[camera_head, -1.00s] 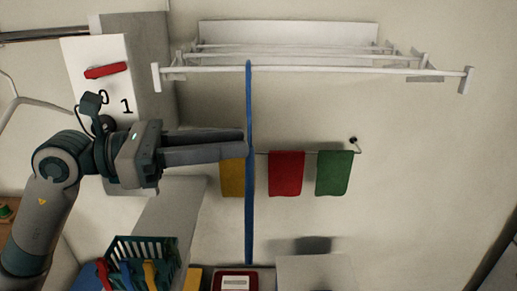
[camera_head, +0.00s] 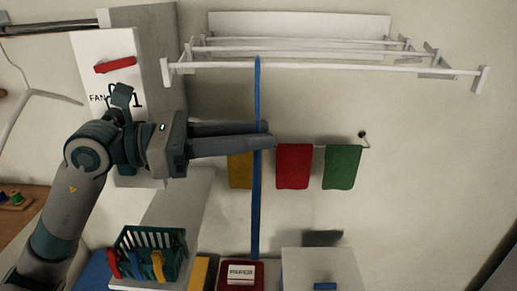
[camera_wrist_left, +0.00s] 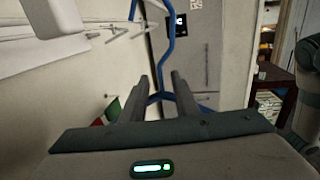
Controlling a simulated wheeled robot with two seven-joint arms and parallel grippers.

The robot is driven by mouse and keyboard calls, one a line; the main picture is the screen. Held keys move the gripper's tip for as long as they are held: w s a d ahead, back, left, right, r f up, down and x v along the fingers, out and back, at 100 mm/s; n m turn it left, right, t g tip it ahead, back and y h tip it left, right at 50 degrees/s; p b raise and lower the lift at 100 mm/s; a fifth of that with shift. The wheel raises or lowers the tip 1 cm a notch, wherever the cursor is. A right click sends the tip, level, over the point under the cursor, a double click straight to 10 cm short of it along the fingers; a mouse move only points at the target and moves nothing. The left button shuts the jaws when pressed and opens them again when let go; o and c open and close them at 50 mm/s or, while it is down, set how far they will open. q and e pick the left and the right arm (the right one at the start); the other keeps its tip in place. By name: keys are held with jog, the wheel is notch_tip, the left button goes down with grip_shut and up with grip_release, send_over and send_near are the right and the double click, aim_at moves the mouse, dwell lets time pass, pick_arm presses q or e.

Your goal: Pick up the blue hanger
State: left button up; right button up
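The blue hanger (camera_head: 257,205) hangs from the front bar of the white wall rack (camera_head: 320,68) and looks like a thin upright strip, seen nearly edge-on. My left gripper (camera_head: 268,134) reaches in from the left at the hanger's mid-height, and its fingertips extend slightly past it. In the left wrist view the two fingers (camera_wrist_left: 163,92) stand apart, with part of the blue hanger (camera_wrist_left: 168,45) showing in the gap between them. I cannot tell whether either finger touches it. My right gripper is not in view.
Yellow, red (camera_head: 293,166) and green (camera_head: 342,167) cloths hang on a wall rail behind the hanger. Below stand a green basket (camera_head: 180,238) with colored items and a red box (camera_head: 238,286) labelled PAPER. A white panel (camera_head: 92,52) stands behind my left arm.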

pick_arm(q)
jog(key=shift+d+r+p, duration=0.15)
jog(key=shift+d+p, duration=0.25)
jog(key=shift+p, duration=0.1)
jog(key=d+p, duration=0.1)
jog(key=d, duration=0.2)
jog(key=d+p, duration=0.1)
jog(key=shift+w+d+p, duration=0.15)
jog(key=shift+w+p, duration=0.2)
jog(key=shift+w, duration=0.05)
grip_shut()
